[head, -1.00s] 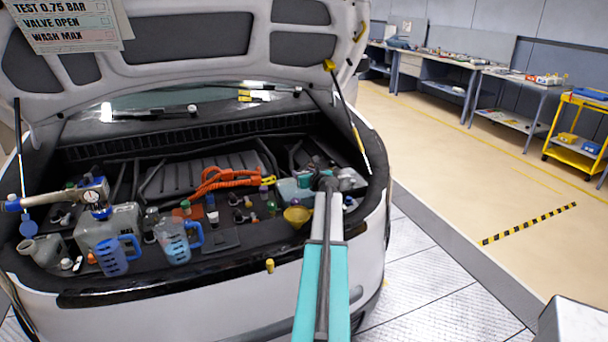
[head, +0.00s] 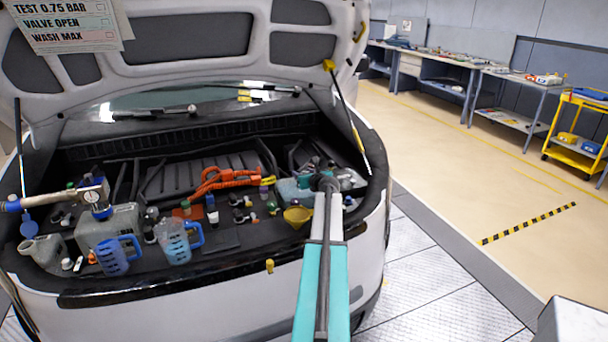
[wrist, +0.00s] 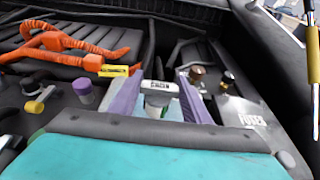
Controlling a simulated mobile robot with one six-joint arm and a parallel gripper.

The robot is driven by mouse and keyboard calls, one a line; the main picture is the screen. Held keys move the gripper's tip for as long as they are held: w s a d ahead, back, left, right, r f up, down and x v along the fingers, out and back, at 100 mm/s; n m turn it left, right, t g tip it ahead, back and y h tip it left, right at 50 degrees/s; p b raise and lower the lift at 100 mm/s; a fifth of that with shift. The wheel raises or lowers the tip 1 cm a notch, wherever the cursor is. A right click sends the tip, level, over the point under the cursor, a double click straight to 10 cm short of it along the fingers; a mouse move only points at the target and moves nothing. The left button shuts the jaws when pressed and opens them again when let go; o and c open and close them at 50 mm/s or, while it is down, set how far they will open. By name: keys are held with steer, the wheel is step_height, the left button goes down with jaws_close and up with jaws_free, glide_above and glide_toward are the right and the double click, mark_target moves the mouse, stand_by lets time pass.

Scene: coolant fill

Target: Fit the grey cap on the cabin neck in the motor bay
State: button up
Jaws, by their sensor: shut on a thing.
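My gripper (wrist: 157,105) has its two purple fingers shut on a grey cap (wrist: 157,100), seen between them in the wrist view. A small white label plate (wrist: 161,86) with dark lettering shows just at the cap's top edge; I cannot read it surely. The cabin neck is hidden by the cap and fingers, so I cannot tell if the cap touches it. In the head view my gripper (head: 318,166) is over the right side of the motor bay (head: 225,236), and the cap is hidden there.
An orange cable (wrist: 70,42) and a purple cap (wrist: 83,90) are to the left. A yellow funnel (head: 297,215) and blue-handled jugs (head: 178,240) stand in the bay.

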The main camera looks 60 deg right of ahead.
steer(key=shift+m+g+h+p, duration=1.1)
steer(key=shift+m+h+p, duration=0.15)
steer(key=shift+p, duration=3.05)
steer(key=shift+a+f+m+g+h+p, duration=0.15)
steer(key=shift+m+g+h+p, duration=0.15)
steer(key=shift+p, duration=1.35)
stand_by(0.4)
steer(key=o, duration=1)
steer(key=shift+s, duration=0.1)
